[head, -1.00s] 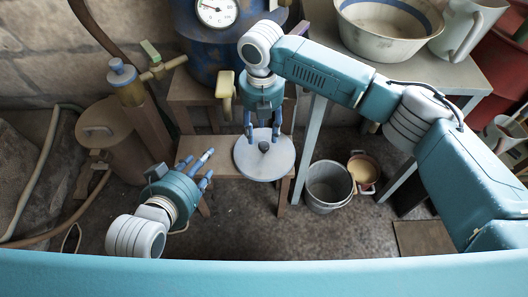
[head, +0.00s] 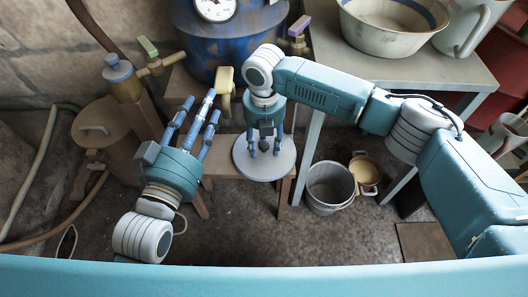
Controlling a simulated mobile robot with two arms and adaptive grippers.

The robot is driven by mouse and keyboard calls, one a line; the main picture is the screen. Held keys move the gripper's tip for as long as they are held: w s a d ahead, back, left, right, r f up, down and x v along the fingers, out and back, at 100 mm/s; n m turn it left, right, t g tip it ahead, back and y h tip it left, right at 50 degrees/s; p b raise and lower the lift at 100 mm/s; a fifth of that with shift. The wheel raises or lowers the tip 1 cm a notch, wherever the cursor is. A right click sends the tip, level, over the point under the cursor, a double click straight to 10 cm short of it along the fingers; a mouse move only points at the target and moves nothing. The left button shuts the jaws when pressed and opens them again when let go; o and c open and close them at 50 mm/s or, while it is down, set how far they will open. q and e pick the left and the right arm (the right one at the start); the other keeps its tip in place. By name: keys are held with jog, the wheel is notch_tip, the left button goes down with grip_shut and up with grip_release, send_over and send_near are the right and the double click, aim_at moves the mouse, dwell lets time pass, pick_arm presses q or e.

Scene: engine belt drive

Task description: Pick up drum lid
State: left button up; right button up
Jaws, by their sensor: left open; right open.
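The drum lid (head: 284,165) is a round pale grey disc with a dark knob (head: 264,155) at its centre. It lies flat on a low wooden bench. My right gripper (head: 265,150) points down over the lid, with its blue fingers apart on either side of the knob. I cannot tell whether they touch it. My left gripper (head: 202,105) is open and empty to the left of the lid, its fingers spread toward the back.
A blue drum (head: 228,50) with a gauge (head: 215,8) stands behind. A metal bucket (head: 329,185) and a small pot (head: 366,170) stand on the floor at right. A grey table (head: 465,72) holds a basin (head: 392,30) and a jug (head: 472,25). The front floor is clear.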

grip_shut()
jog(key=shift+r, duration=0.15)
dwell(0.4)
